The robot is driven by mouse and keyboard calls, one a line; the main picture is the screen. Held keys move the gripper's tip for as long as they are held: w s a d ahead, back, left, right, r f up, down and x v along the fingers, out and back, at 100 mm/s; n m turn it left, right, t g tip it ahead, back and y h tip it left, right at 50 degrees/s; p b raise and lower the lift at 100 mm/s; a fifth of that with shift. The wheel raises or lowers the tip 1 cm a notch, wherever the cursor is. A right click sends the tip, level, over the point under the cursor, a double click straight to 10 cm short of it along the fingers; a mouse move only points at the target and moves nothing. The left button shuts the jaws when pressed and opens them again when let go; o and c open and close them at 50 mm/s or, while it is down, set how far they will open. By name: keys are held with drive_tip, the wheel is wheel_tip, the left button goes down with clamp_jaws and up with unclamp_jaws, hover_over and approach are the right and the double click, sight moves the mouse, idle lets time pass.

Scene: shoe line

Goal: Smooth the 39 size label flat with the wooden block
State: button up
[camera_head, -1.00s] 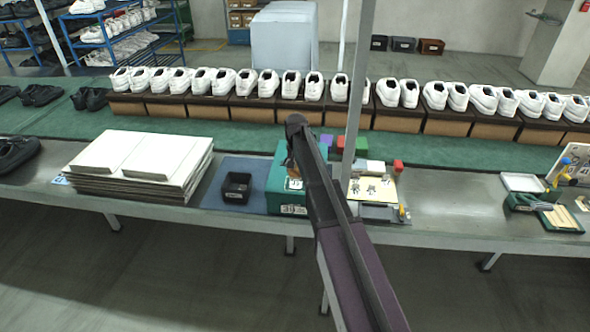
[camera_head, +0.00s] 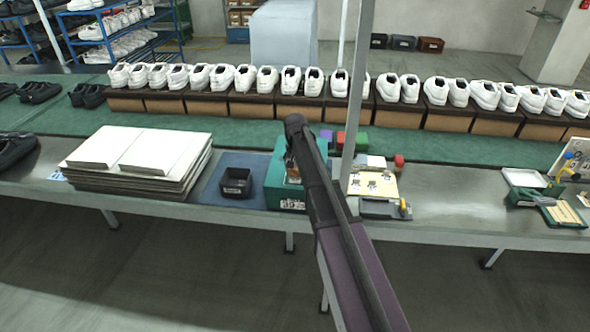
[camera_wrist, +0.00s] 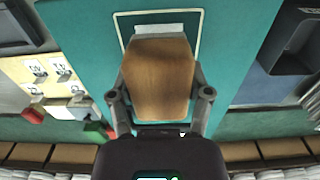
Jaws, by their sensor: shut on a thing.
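The wooden block (camera_wrist: 158,80) is held between the two fingers of my gripper (camera_wrist: 160,97), over the top of a green box (camera_wrist: 222,45). A white label (camera_wrist: 160,29) shows as a strip past the block's far edge in the wrist view, inside a thin pale outline. The block hides the rest of the label, including any number on it. I cannot tell whether the block presses on it. In the head view my arm covers much of the green box (camera_head: 274,187), and only a little of the block shows.
A black tray (camera_head: 237,182) stands left of the box on a blue mat. Left of that is a stack of white boards (camera_head: 140,155). A card of small labels (camera_head: 373,185) and a red block (camera_head: 399,160) lie to the right. A post rises close behind my arm.

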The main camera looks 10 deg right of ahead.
sight(294, 186)
drive_tip(key=shift+f+b, duration=0.95)
idle(0.6)
drive_tip(key=shift+s, duration=0.15)
drive_tip(key=shift+s+a, duration=0.3)
drive_tip(key=shift+s, duration=0.6)
drive_tip(key=shift+s+a, duration=0.3)
drive_tip(key=shift+s, duration=0.55)
drive_tip(key=shift+w+d, duration=0.2)
drive_tip(key=shift+w, duration=0.45)
drive_tip(key=shift+w+d, duration=0.25)
drive_tip(key=shift+w, duration=0.4)
drive_tip(key=shift+w+d, duration=0.2)
drive_tip(key=shift+w, duration=0.45)
drive_tip(key=shift+r+p, duration=3)
drive_tip(key=shift+p, duration=0.05)
